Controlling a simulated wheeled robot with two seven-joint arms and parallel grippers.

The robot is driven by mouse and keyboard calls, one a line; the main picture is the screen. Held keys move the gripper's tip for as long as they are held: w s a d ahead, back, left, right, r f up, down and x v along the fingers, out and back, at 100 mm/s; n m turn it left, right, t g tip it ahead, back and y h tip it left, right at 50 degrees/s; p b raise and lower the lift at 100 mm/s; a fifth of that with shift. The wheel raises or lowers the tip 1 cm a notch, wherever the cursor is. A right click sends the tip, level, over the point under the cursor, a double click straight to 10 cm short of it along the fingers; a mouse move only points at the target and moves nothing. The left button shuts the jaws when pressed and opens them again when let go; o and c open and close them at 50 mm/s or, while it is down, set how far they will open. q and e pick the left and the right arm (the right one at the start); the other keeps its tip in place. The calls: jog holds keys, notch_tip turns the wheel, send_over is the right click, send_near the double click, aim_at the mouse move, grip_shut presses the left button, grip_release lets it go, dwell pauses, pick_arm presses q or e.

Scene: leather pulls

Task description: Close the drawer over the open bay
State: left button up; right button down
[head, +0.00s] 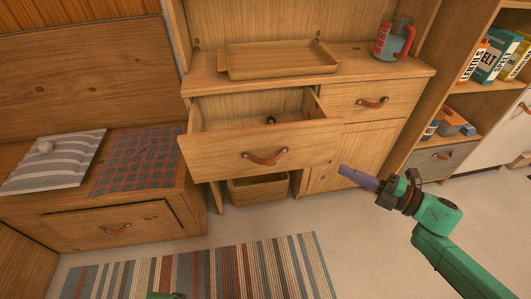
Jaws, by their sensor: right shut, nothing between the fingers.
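The open drawer (262,152) is wooden with a brown leather pull (265,157) on its front. It is pulled well out of the left side of the cabinet, and a small dark round thing (271,120) lies inside. Below it is the open bay, with a wicker basket (258,190) in it. My right gripper (345,171) is shut and empty. In the picture it is just right of the drawer front, in front of the lower cabinet door, apart from the pull. Only a bit of green at the bottom edge may be my left arm; its gripper fingers are out of view.
A shut drawer (371,100) is at right. A bench (105,225) with a cushion (53,163) is at left. A striped rug (205,275) lies on the floor.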

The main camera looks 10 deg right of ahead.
pick_arm(q)
notch_tip(320, 180, up, 6)
jog(key=w+d+b, duration=0.1)
jog(key=w+b, duration=0.1)
jog(key=shift+d+r, duration=0.15)
pick_arm(e)
jog(key=shift+w+d+r+x, duration=0.15)
jog(key=shift+w+d+x, duration=0.15)
jog(key=shift+x, duration=1.8)
jog(key=shift+w+d+r+x, duration=0.1)
jog(key=shift+w+d+x, duration=0.15)
jog(key=shift+x, duration=1.85)
jog(key=shift+w+d+r+x, duration=0.2)
jog(key=shift+w+x, duration=0.1)
jog(key=shift+x, duration=1.85)
pick_arm(q)
jog(key=shift+w, duration=0.1)
